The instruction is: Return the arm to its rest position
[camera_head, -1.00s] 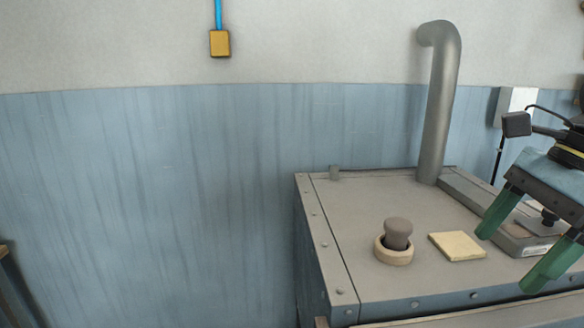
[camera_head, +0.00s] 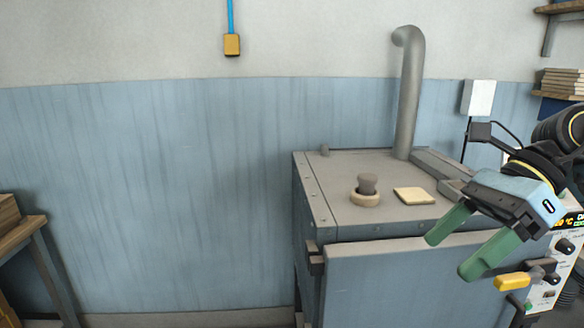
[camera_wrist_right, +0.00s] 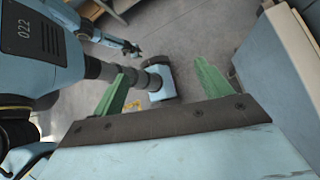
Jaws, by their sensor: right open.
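My right gripper (camera_head: 454,247) is at the right of the head view, in front of the dryer's top right edge. Its two green fingers are apart with nothing between them. In the right wrist view its open fingers (camera_wrist_right: 165,88) point over the grey floor, with my own body and base in sight. My left gripper is not in the head view; a small arm end at the upper left of the wrist view is too small to read.
The blue-grey dryer (camera_head: 400,280) has a pipe (camera_head: 410,95), a grey knob in a round ring (camera_head: 366,198) and a beige square pad (camera_head: 414,196) on top. A control panel (camera_head: 545,290) and yellow handle (camera_head: 511,282) are at right. A wooden table (camera_head: 35,230) stands at left.

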